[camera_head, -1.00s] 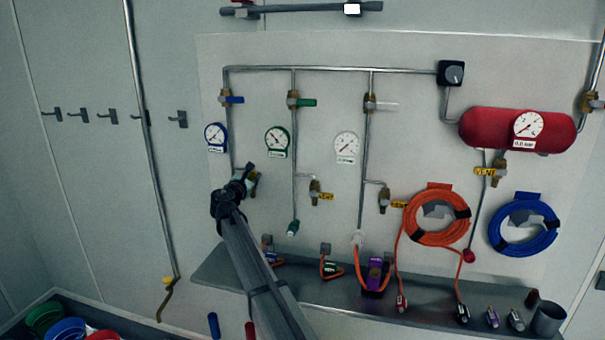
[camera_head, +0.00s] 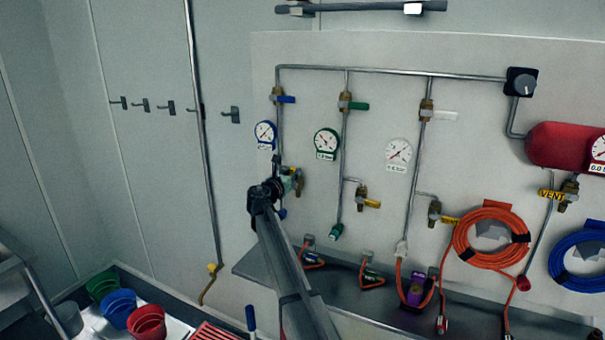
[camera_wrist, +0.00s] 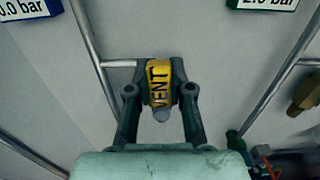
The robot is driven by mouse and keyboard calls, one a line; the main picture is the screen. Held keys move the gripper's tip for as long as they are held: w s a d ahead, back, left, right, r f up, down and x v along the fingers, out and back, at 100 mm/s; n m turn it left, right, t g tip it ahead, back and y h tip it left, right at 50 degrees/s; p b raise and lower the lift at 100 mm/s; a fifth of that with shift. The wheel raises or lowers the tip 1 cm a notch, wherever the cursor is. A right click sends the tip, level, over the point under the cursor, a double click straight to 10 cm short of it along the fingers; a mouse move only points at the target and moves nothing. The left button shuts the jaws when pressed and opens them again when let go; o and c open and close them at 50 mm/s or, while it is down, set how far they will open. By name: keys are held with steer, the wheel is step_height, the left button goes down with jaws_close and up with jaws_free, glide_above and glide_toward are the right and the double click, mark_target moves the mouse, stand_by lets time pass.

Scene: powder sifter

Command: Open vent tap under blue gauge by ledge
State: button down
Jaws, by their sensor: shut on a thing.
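The blue gauge (camera_head: 265,134) is on the wall panel at the left, with a vertical pipe and a blue-handled valve (camera_head: 281,98) above it. The vent tap (camera_wrist: 160,82) below it has a yellow handle marked VENT. My gripper (camera_head: 290,182) is at this tap and largely covers it in the head view. In the wrist view my gripper (camera_wrist: 160,100) has its two fingers on either side of the yellow handle, shut on it. The handle points down toward the palm in that view. The ledge (camera_head: 262,262) runs below the panel.
Other yellow-handled vent taps sit to the right, under the green gauge (camera_head: 327,143) and the white gauge (camera_head: 398,152). An orange hose coil (camera_head: 490,240) and red tank (camera_head: 560,146) are further right. Colored buckets (camera_head: 118,308) stand at lower left.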

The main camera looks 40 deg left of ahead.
steer(key=c, duration=1)
jaws_free()
steer(key=v, duration=1.2)
